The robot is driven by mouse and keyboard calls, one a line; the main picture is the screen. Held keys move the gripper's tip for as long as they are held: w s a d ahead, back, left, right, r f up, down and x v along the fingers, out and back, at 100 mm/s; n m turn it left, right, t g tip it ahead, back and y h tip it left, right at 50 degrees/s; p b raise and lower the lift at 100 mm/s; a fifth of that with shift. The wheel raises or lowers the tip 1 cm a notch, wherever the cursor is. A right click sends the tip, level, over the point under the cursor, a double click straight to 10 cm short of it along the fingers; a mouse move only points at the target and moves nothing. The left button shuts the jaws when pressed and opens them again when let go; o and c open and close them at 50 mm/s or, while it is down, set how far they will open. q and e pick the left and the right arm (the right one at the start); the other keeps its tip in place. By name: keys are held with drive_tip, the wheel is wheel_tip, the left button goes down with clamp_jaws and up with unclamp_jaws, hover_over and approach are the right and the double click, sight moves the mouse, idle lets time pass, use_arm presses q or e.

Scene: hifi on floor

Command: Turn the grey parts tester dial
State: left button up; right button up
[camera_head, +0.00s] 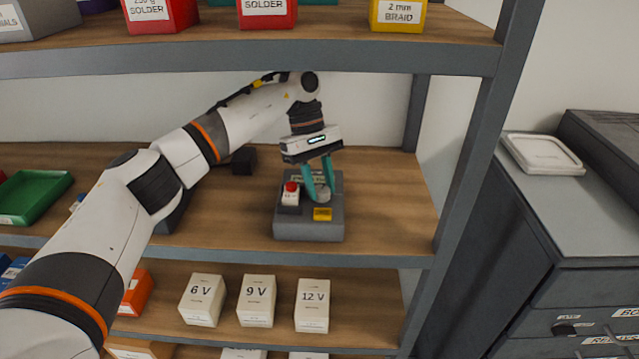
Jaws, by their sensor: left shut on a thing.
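The grey parts tester (309,229) stands on the middle shelf. My left gripper (320,195) comes down from above with teal fingers and is shut on the dial. The fingers hide part of the dial, so I cannot tell where it points. My right gripper is not in view.
The upper shelf (250,55) with solder and braid boxes runs above my left arm. A green tray (34,197) lies at the left of the middle shelf. White voltage boxes (257,300) stand below. A grey upright (470,150) bounds the shelf at the right.

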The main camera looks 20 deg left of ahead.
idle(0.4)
use_arm(q)
drive_tip(key=o, duration=1)
drive_tip(key=shift+r, duration=0.15)
